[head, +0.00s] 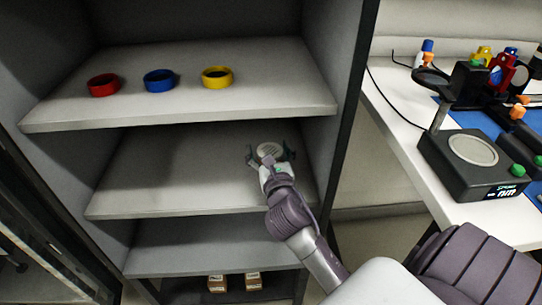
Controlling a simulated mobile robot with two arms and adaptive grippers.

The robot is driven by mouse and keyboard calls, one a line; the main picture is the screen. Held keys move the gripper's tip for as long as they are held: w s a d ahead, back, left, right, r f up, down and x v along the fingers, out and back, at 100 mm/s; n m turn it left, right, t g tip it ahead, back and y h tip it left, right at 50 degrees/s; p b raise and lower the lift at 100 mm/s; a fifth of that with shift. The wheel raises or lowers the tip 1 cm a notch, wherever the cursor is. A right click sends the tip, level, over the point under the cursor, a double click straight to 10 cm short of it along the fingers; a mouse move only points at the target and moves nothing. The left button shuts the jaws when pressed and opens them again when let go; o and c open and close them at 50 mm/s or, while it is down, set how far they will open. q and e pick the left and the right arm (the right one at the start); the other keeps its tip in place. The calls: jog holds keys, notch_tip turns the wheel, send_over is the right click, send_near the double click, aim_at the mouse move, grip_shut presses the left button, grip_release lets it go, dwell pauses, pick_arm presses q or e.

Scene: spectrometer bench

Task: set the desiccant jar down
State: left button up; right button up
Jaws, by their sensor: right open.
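The desiccant jar (269,150), seen as a round, pale grey ribbed top, is on the middle shelf (160,175) of the grey cabinet, towards its right side. My right gripper (271,156) reaches in from the front with its dark fingers spread on either side of the jar. The fingers look open. The lower part of the jar is hidden by the gripper, so its contact with the shelf cannot be seen clearly. My left gripper is not in view.
The upper shelf holds a red ring (103,85), a blue ring (160,80) and a yellow ring (217,77). Small boxes (220,283) sit at the bottom. The bench at right bears a black instrument (470,165). The middle shelf's left is clear.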

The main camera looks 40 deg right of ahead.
jog(key=v, duration=1)
jog(key=shift+s+a, duration=0.2)
jog(key=shift+s, duration=0.15)
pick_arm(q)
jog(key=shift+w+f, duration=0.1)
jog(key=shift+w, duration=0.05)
pick_arm(e)
jog(key=shift+s+a, duration=0.25)
jog(key=shift+s, duration=0.3)
